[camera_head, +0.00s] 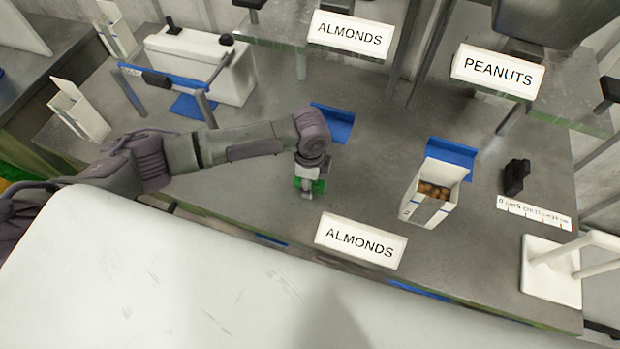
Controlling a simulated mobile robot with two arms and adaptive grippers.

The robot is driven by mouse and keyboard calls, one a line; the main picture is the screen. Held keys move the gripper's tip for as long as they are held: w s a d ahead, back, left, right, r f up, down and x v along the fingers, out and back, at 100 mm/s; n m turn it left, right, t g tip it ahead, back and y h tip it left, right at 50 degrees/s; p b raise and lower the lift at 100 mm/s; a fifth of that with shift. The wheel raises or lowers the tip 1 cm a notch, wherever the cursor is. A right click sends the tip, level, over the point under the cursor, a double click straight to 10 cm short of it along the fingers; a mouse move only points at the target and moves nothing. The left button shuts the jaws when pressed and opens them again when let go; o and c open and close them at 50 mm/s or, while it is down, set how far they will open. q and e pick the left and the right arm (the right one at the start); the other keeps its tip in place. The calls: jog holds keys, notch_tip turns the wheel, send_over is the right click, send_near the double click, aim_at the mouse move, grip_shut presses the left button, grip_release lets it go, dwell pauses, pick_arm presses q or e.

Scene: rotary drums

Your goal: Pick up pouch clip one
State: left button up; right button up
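My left arm reaches in from the left over the grey metal table (370,190). My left gripper (307,190) points down close to the tabletop, behind the front ALMONDS sign. A small green piece (319,186) shows right beside its fingers; it may be the pouch clip, but I cannot tell. The wrist hides most of the fingers, so I cannot see whether they are open or closed on it. My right gripper is not in view.
An ALMONDS sign (360,241) stands at the front edge. An open white carton with brown nuts (430,200) and a black block (515,178) stand to the right. A white box machine (205,65) and empty cartons (78,110) are at the left. Blue mats lie behind.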

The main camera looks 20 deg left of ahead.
pick_arm(q)
grip_shut()
jog(key=shift+r, duration=0.15)
